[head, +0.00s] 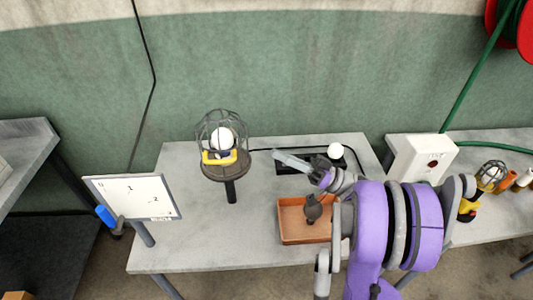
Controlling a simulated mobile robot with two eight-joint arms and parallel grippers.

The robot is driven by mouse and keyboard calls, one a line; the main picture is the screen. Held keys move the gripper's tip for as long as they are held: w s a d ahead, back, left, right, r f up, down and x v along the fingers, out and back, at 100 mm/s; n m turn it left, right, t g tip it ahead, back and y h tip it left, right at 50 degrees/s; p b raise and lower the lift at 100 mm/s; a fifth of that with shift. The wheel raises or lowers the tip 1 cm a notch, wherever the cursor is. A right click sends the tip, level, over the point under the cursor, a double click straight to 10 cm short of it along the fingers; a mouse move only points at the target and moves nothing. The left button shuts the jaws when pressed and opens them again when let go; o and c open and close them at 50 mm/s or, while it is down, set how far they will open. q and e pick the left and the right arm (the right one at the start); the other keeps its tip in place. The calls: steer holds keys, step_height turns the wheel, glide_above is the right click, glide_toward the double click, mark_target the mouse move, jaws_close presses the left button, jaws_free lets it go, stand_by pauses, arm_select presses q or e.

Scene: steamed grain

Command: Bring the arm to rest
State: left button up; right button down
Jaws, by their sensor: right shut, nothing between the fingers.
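My right arm (370,235), purple and grey, comes in from the lower right over the table. Its gripper (283,156) points up and to the left, above the back part of the table near a dark flat holder (292,168). The pale fingers look shut with nothing held. My left arm and gripper are not in view.
An orange tray (290,238) with a dark grey object (312,208) lies close by my right arm. A caged lamp (222,140), a white bulb (335,151), a white box (424,157) and a small whiteboard (133,197) stand around. The table's (195,245) front left is clear.

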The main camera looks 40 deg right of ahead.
steer(key=shift+s+d+f, duration=0.2)
steer(key=shift+d, duration=0.1)
steer(key=shift+a, duration=0.1)
steer(key=w+a+f+m+g+h+p, duration=0.1)
steer(key=a+f+m+g+h, duration=0.25)
steer(key=a, duration=0.65)
steer(key=w+a+f+m+g+h, duration=0.1)
steer(key=a+f+g+h, duration=0.2)
steer(key=a+f+g, duration=0.35)
steer(key=s+f+g+h+p, duration=0.1)
steer(key=s+f+h, duration=0.5)
steer(key=s+h, duration=0.4)
steer(key=shift+s+a+f, duration=0.3)
steer(key=shift+s+a, duration=0.1)
steer(key=shift+a, duration=0.05)
